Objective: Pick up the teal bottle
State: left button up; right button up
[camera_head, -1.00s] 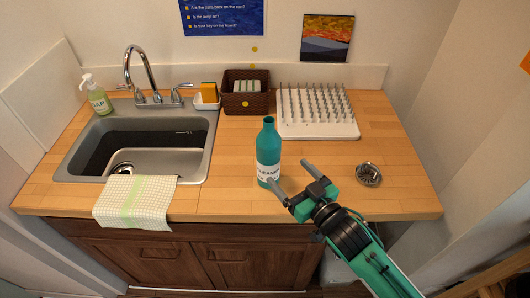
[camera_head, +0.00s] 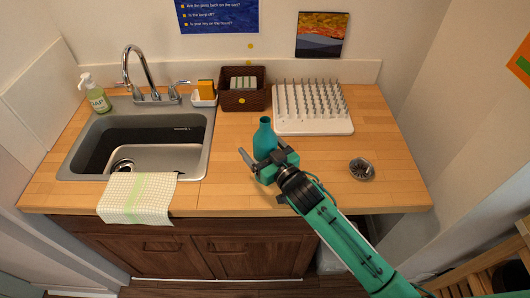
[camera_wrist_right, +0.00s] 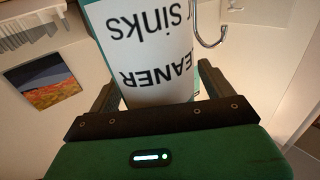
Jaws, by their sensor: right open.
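The teal bottle (camera_head: 265,139) stands upright on the wooden counter, right of the sink. Its lower part and label are hidden behind my right gripper (camera_head: 262,160) in the head view. The right gripper is open, with one finger on each side of the bottle. In the wrist view the bottle's white label (camera_wrist_right: 150,62) shows upside down between the two open fingers (camera_wrist_right: 158,85). I cannot tell whether either finger touches it. My left gripper is not in view.
A white drying rack (camera_head: 312,127) with pegs stands behind and right of the bottle. A brown basket (camera_head: 243,101) is behind it. The sink (camera_head: 85,175) lies left, with a towel (camera_head: 138,198) over its front edge. A small metal strainer (camera_head: 362,169) sits right on clear counter.

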jog(key=c, duration=1.1)
jog(key=shift+r, duration=0.1)
notch_tip(320, 180, up, 20)
jog(key=b, duration=0.3)
jog(key=o, duration=0.4)
jog(key=shift+c, duration=0.2)
jog(key=c, duration=1)
jog(key=shift+c, duration=0.2)
